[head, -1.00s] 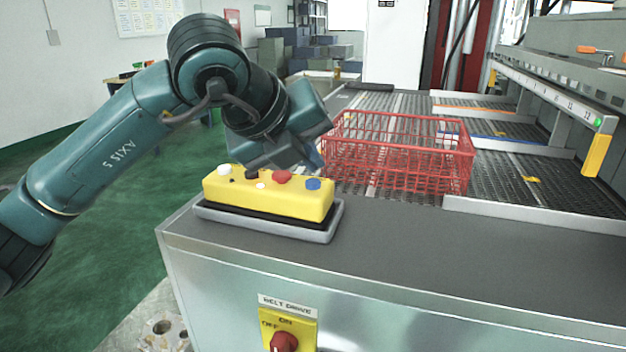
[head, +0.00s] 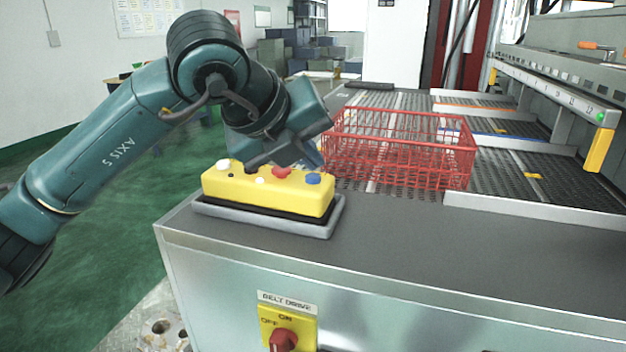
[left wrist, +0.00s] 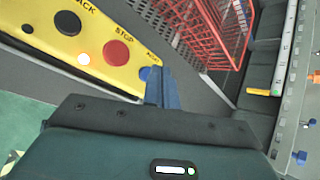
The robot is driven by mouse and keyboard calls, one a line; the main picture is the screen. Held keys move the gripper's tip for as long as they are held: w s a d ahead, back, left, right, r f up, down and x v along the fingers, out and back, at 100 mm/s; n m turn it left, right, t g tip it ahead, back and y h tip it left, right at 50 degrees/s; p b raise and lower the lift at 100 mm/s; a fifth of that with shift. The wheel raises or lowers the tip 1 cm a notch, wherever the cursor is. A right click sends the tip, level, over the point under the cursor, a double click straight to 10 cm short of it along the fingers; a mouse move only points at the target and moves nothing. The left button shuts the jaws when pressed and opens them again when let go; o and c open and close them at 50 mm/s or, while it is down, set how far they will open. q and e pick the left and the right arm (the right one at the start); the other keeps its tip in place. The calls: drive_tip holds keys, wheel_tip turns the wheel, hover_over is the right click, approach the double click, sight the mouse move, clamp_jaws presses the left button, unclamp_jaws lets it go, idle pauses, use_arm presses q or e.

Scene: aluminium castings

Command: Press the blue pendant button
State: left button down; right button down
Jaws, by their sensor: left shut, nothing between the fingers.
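The yellow pendant (head: 262,193) lies in a grey tray on the near left of the grey bench top. Its blue button (head: 313,179) is at the right end, beside a red button (head: 281,172). In the left wrist view, the blue button (left wrist: 145,73) shows at the pendant's end, close beside my fingertips. My left gripper (head: 316,161) is shut and empty, above and just behind the blue button in the head view. In the left wrist view, its blue fingers (left wrist: 164,92) are together. I cannot tell whether they touch the button. My right gripper is not in view.
A red wire basket (head: 400,150) stands on the conveyor just behind the pendant, close to my left gripper. A belt drive switch (head: 285,335) is on the bench front. The bench top right of the pendant is clear.

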use_arm(q)
drive_tip(key=shift+f+b, duration=0.55)
drive_tip(key=shift+b, duration=0.05)
idle(0.8)
drive_tip(key=shift+r, duration=0.1)
idle(0.3)
drive_tip(key=shift+r+p, duration=0.35)
drive_tip(key=shift+r, duration=0.4)
drive_tip(key=shift+r+p, duration=1.3)
drive_tip(key=shift+r, duration=1.2)
